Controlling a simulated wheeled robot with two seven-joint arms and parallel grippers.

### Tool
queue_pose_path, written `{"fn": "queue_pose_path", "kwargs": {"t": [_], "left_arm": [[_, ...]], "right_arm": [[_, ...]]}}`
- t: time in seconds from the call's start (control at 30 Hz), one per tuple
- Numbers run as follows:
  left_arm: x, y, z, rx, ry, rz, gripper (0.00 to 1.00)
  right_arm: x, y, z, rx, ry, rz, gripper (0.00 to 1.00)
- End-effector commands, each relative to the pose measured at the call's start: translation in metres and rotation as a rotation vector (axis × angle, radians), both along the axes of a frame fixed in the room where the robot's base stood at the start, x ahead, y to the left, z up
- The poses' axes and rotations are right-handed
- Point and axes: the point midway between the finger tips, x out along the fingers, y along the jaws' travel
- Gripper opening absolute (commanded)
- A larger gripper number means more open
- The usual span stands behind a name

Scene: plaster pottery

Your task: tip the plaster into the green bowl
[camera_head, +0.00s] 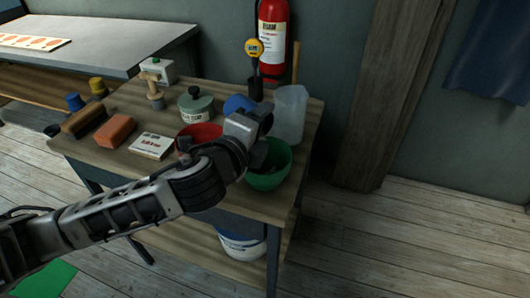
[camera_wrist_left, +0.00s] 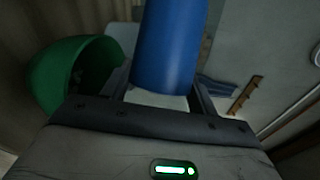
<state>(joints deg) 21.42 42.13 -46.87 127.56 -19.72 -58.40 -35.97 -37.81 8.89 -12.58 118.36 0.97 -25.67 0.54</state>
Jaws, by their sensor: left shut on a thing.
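The green bowl (camera_head: 270,180) stands near the right front of the wooden work table. It also shows at the left of the left wrist view (camera_wrist_left: 45,75), its inside dark; I cannot tell what it holds. My left gripper (camera_head: 258,118) is above the table, just over the bowl's back left side. It is shut on a smooth blue cylinder-shaped container (camera_wrist_left: 165,45), which stands out between the fingers in the wrist view. A blue patch (camera_head: 237,103) shows behind the gripper in the head view. The container's mouth and any plaster are hidden. My right gripper is out of view.
A red bowl (camera_head: 199,132) is left of the green bowl, and a clear pitcher (camera_head: 290,112) stands behind it. A lidded pot (camera_head: 196,108), a labelled box (camera_head: 152,145), a sponge or brick (camera_head: 115,130) and a fire extinguisher (camera_head: 272,40) are farther left or back.

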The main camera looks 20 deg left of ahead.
Motion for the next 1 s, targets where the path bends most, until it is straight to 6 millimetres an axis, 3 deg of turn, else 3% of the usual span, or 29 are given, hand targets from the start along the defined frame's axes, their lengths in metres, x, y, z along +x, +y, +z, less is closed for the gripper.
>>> {"fn": "queue_pose_path", "kwargs": {"t": [1.0], "left_arm": [[-0.0016, -0.0027, 0.0035, 0.071, -0.044, 0.0, 0.34]], "right_arm": [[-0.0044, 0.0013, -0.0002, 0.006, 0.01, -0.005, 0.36]]}}
